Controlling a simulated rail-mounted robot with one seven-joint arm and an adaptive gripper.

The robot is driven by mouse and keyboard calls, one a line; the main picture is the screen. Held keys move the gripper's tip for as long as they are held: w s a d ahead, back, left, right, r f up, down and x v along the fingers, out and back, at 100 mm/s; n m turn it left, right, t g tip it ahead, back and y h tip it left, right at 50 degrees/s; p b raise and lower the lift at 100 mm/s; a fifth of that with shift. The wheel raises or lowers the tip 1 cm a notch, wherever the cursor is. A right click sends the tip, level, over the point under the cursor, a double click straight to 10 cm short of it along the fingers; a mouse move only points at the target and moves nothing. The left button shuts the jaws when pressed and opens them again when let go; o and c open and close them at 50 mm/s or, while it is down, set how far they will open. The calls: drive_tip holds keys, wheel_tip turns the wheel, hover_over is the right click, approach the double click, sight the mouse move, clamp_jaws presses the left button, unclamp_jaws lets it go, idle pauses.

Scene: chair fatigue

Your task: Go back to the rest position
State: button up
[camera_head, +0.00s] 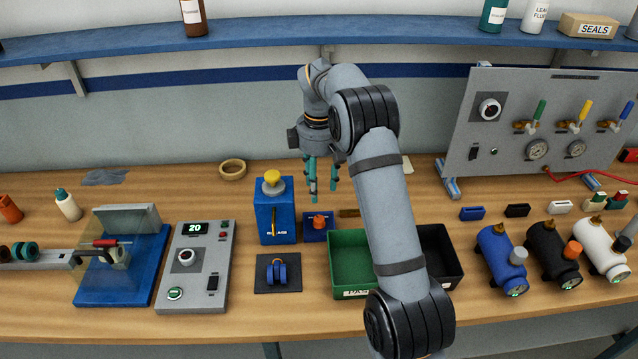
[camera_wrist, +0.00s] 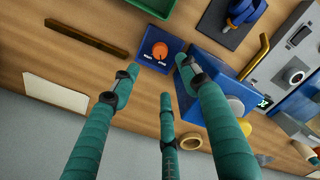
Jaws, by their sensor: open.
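My gripper (camera_head: 322,180) has green-teal fingers and hangs open and empty over the back middle of the bench, fingers pointing down. In the wrist view its fingers (camera_wrist: 160,95) are spread with nothing between them. Just below and beside them is a small blue box with an orange knob (camera_head: 319,222), which also shows in the wrist view (camera_wrist: 159,51). The blue box with a yellow knob (camera_head: 273,215) stands to the left of the gripper, close to the fingers in the wrist view (camera_wrist: 205,58). My arm hides part of the bench behind it.
A green bin (camera_head: 351,262) and a black bin (camera_head: 440,256) stand in front of the gripper. A dark pad with a blue part (camera_head: 278,273), a grey control box (camera_head: 197,266) and a blue-based fixture (camera_head: 125,290) lie left. Cylinders (camera_head: 550,256) and a gauge panel (camera_head: 540,125) stand right. A shelf (camera_head: 250,37) runs overhead.

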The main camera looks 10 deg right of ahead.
sight(319, 218)
wheel_tip(319, 218, down, 12)
drive_tip(key=shift+f, duration=0.1)
idle(0.7)
